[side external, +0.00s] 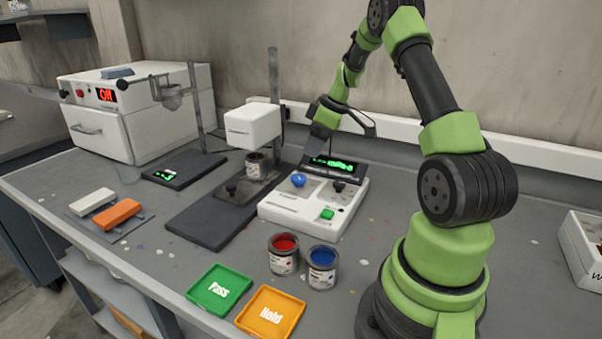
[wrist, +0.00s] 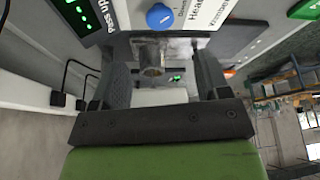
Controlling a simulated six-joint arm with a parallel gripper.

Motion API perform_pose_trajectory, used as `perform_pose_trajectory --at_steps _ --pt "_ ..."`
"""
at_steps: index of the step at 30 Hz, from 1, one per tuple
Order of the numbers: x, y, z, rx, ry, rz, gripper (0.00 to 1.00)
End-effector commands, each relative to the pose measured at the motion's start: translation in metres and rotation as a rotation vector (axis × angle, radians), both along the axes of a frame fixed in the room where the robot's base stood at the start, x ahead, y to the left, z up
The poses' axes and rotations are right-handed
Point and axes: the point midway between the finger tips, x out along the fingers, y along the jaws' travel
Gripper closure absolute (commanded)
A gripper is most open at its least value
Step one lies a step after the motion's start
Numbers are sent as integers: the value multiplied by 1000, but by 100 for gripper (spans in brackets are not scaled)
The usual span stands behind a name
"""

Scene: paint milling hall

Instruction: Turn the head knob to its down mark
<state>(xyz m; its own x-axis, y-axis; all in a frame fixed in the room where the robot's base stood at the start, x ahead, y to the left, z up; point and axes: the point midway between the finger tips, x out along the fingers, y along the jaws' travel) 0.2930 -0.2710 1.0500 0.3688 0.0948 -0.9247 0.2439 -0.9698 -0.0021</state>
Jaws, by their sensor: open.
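The white control box (side external: 290,212) stands on the bench with a blue knob (side external: 299,180) at its back left, a black knob (side external: 338,186) to the right and a green button (side external: 327,214) in front. In the wrist view the blue knob (wrist: 160,16) shows at the top beside partly cut-off lettering that seems to read "Head". I cannot tell which mark the knob points to. My gripper (side external: 322,128) is above the back of the box, by the green-lit display (side external: 333,166). In the wrist view my gripper (wrist: 160,80) has its fingers apart, with neither touching the blue knob.
A white press head (side external: 253,126) over a can stands left of the box. A red paint can (side external: 284,253) and a blue paint can (side external: 322,266) stand in front. The green Pass tray (side external: 219,290) and orange Hold tray (side external: 270,312) lie near the front edge.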

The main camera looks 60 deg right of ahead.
Motion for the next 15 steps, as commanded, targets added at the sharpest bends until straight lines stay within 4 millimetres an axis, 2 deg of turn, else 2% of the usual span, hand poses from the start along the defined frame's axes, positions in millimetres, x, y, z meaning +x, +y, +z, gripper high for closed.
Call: perform_pose_trajectory --at_steps 5,15 --pt "6 2 -17 3 -1 16 31" --pt "29 8 -73 0 0 15 31"
